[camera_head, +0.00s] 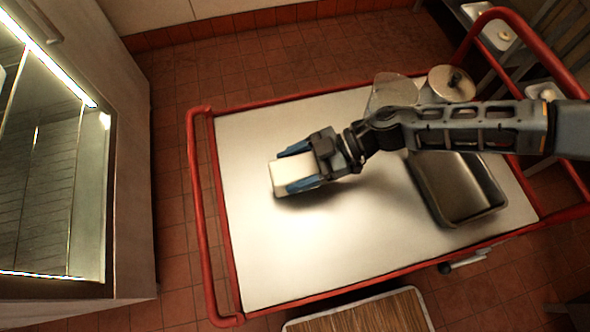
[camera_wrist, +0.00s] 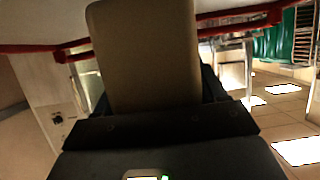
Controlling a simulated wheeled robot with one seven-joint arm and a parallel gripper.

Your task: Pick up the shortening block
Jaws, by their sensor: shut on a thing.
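The shortening block (camera_head: 284,175) is a pale cream rectangular block. My gripper (camera_head: 294,168) is shut on it, with a blue finger on each side, and its free end sticks out to the left. A dark shadow lies on the cart top below, so the block seems to be held above it; the height is hard to tell. In the wrist view the block (camera_wrist: 145,55) fills the upper middle, dim and brownish, and its lower end is hidden behind the dark gripper body.
The white cart top (camera_head: 265,255) has a red rail frame (camera_head: 200,215). A metal pan (camera_head: 462,215) stands at the right, below my arm. A lidded pot (camera_head: 452,84) and a clear container (camera_head: 392,90) stand behind it. The left and front of the cart top are clear.

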